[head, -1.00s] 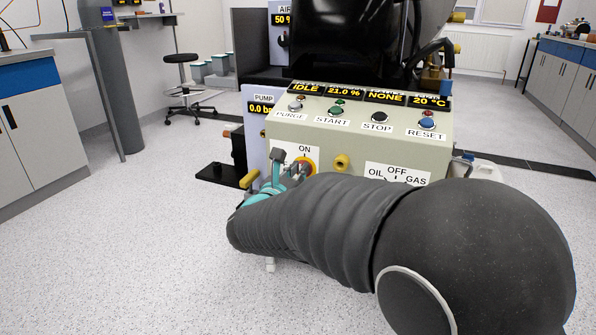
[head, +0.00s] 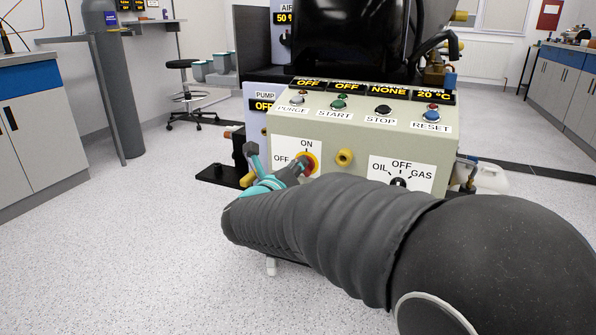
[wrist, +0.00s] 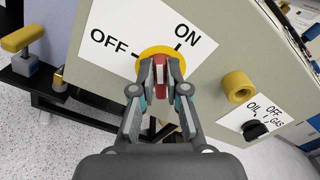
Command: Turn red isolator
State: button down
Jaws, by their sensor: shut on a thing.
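The red isolator (wrist: 160,72) is a red handle on a round yellow plate (wrist: 153,52) on the front of the cream control box. OFF and ON are printed around it on a white label. My gripper (wrist: 161,76) is shut on the red handle, one finger on each side. In the head view the isolator (head: 309,163) shows at the end of my gripper (head: 298,170), partly hidden by the fingers. The displays (head: 308,84) on top read OFF, OFF, NONE and 20 °C. The exact handle angle is hard to tell.
A yellow knob (head: 344,157) and an OIL/OFF/GAS selector (head: 399,183) are right of the isolator. PURGE, START, STOP and RESET buttons line the sloped top. A yellow lever (wrist: 21,37) sticks out at the left. Floor (head: 120,250) at left is clear.

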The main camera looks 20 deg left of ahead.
jog(key=n, duration=0.3)
jog(key=n+p, duration=0.1)
jog(key=n, duration=0.3)
jog(key=n+p, duration=0.1)
jog(key=n, duration=0.2)
jog(key=shift+a+f+n, duration=0.3)
jog(key=shift+a+f, duration=0.05)
jog(key=shift+f, duration=0.05)
jog(key=shift+n, duration=0.3)
jog(key=c, duration=1.2)
grip_release()
jog(key=shift+f, duration=0.1)
jog(key=shift+s, duration=0.1)
jog(key=s, duration=0.8)
jog(key=s+a, duration=0.1)
jog(key=s, duration=0.2)
jog(key=shift+s, duration=0.4)
